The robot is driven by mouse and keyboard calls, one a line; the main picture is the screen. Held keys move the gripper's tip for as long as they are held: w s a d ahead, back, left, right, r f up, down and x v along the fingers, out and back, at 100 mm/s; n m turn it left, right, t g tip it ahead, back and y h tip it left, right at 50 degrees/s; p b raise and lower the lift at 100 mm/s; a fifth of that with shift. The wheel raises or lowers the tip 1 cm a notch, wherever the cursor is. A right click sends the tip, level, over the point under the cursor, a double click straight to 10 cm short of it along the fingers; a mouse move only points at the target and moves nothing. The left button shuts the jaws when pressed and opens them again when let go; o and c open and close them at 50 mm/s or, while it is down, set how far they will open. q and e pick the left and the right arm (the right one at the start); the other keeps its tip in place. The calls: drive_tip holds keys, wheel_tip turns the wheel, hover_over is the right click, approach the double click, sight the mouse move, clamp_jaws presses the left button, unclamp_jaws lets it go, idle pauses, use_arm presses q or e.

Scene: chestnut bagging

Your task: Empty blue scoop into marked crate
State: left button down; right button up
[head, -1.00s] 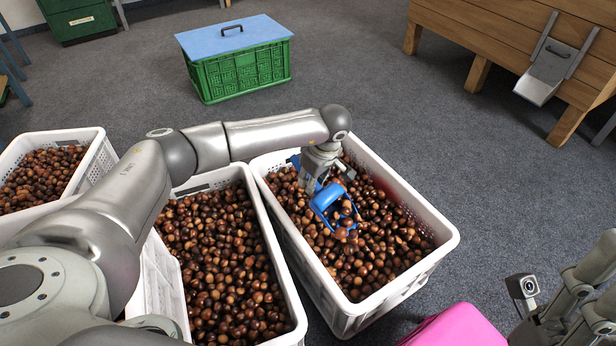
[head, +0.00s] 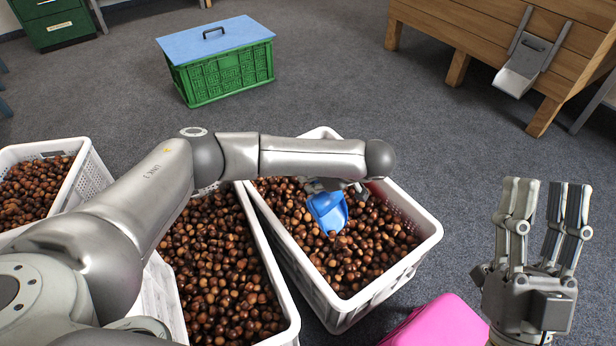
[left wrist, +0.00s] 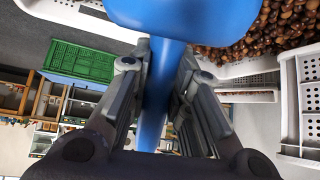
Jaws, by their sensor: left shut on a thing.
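The blue scoop (head: 327,211) hangs over the right-hand white crate (head: 352,310), which is full of brown chestnuts. It is tipped, with its smooth outside facing me, and I see no chestnuts in it; its inside is hidden. My left gripper (head: 345,184) is partly hidden under its arm. In the left wrist view, the left gripper (left wrist: 162,85) is shut on the handle of the scoop (left wrist: 185,15). A small red patch shows at the crate's far inner side; I cannot tell whether it is a mark. My right gripper (head: 545,185) is open and empty, fingers upward, at the right.
A middle white crate (head: 268,255) and a far-left white crate (head: 95,178) also hold chestnuts. A pink object (head: 440,325) lies at the front. A green crate with a blue lid (head: 222,42) and a wooden bin (head: 480,40) stand behind. Grey floor lies open between.

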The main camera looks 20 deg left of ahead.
use_arm(q)
drive_tip(key=shift+s+d+r+t+y, duration=0.15)
drive_tip(key=shift+d+r+y, duration=0.15)
drive_tip(key=shift+d, duration=0.15)
drive_tip(key=shift+s+d+r+t+y, duration=0.15)
drive_tip(key=shift+d+r+y, duration=0.15)
drive_tip(key=shift+d, duration=0.15)
drive_tip(key=shift+s+d+r+y+p, duration=0.1)
drive_tip(key=shift+d+r+y+p, duration=0.05)
drive_tip(key=shift+d+y+p, duration=0.2)
drive_tip(key=shift+s+d+r+y, duration=0.1)
drive_tip(key=shift+d+y, duration=0.1)
drive_tip(key=shift+y, duration=0.05)
use_arm(e)
drive_tip(key=shift+w+a+f+g+h, duration=0.1)
drive_tip(key=shift+w+f+g+h, duration=0.2)
drive_tip(key=shift+w+f+g, duration=0.7)
drive_tip(key=shift+w+a+f+g+h, duration=0.1)
drive_tip(key=shift+w+f+g+h, duration=0.2)
drive_tip(key=shift+w+f+g, duration=0.6)
drive_tip(key=shift+s+f+t, duration=0.2)
drive_tip(key=shift+f+t, duration=0.05)
drive_tip(key=shift+t, duration=0.05)
use_arm(q)
drive_tip(key=shift+a, duration=0.1)
